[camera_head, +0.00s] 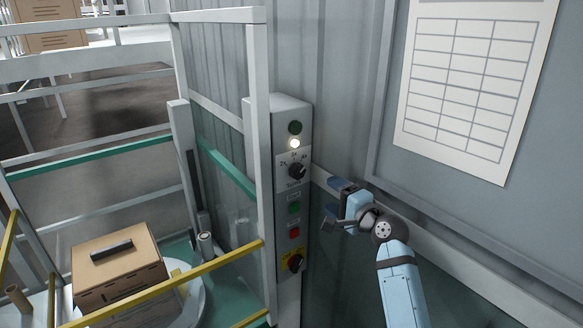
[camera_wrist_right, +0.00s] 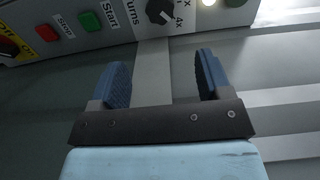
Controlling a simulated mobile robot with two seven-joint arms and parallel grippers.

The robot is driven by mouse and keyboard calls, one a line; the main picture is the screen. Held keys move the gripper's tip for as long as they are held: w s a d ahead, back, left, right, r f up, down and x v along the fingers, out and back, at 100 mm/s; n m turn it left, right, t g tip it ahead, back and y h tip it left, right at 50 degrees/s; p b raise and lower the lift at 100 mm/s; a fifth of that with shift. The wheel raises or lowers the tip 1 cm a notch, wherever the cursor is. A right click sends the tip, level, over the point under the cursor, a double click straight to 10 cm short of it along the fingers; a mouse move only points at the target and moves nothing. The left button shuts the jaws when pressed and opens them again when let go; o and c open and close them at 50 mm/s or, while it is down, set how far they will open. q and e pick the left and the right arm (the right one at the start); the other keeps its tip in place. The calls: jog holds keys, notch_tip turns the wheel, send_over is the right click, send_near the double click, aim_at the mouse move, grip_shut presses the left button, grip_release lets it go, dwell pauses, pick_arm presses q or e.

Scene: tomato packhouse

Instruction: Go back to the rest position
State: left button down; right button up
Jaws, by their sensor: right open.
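My right gripper (camera_head: 333,204) is to the right of a grey control box (camera_head: 292,112), apart from it as far as I can tell. In the right wrist view its two blue fingers (camera_wrist_right: 162,82) are spread, with nothing between them. The box carries a lit white lamp (camera_head: 295,143), a dark lamp above it, a black turns knob (camera_head: 296,171), a green start button (camera_head: 294,208), a red stop button (camera_head: 294,232) and a knob on a yellow plate (camera_head: 295,263). The knob, start and stop also show in the right wrist view. My left gripper is out of view.
A cardboard box (camera_head: 118,268) sits on a round turntable (camera_head: 196,301) inside a framed enclosure with a yellow bar (camera_head: 170,284). A corrugated wall stands behind the control box. A board with a printed table sheet (camera_head: 472,85) hangs at the right.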

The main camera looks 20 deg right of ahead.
jog(key=s+a+f+n+g+h, duration=0.15)
jog(key=s+f+n, duration=0.25)
jog(key=s+f, duration=0.5)
jog(key=s+a+f+n+g+h, duration=0.15)
jog(key=s+f+n, duration=0.3)
jog(key=f, duration=0.85)
jog(key=s+a+f+n+g, duration=0.1)
jog(key=s+f+n, duration=0.3)
jog(key=s, duration=0.6)
jog(key=s+a+f+n+g, duration=0.2)
jog(key=s+f, duration=0.5)
jog(key=s, duration=0.4)
jog(key=shift+s+a+f+n, duration=0.25)
jog(key=shift+a+n, duration=0.6)
jog(key=shift+n, duration=0.4)
jog(key=shift+w, duration=0.1)
